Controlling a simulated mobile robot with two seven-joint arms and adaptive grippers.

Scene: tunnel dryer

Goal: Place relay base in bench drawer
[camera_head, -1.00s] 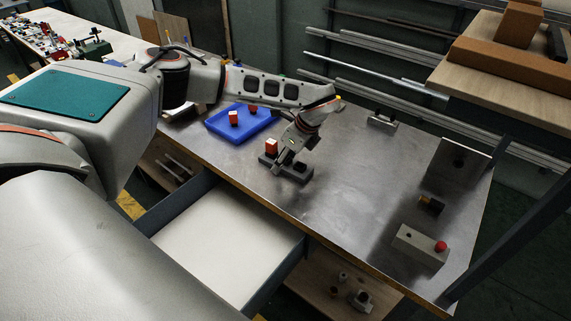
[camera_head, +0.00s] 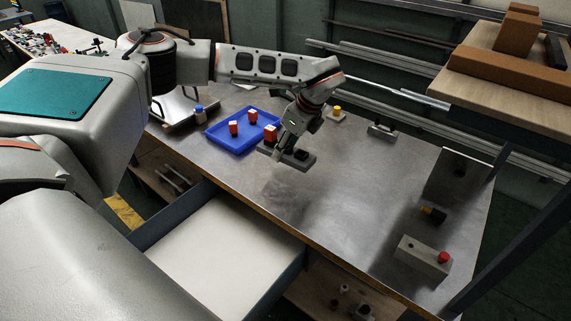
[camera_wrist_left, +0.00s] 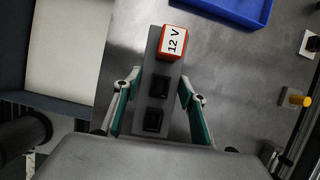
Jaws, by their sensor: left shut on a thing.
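The relay base (camera_head: 301,158) is a dark grey bar with black sockets. A red-orange relay with a white top marked "12 V" (camera_wrist_left: 173,43) sits on one end of it. My left gripper (camera_head: 284,148) is shut on the bar, with one finger on each long side, as the left wrist view shows (camera_wrist_left: 158,98). The base appears held above the bench top, with a dark reflection below. The bench drawer (camera_head: 225,245) is pulled open below the front edge and its pale floor is empty where visible; my arm hides its left part. My right gripper is not in view.
A blue tray (camera_head: 215,145) with two red relays lies behind and left of the base. A grey box with a red button (camera_head: 424,256), a yellow-button block (camera_head: 337,114) and an upright metal plate (camera_head: 462,174) stand on the bench (camera_head: 345,215). The front middle is clear.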

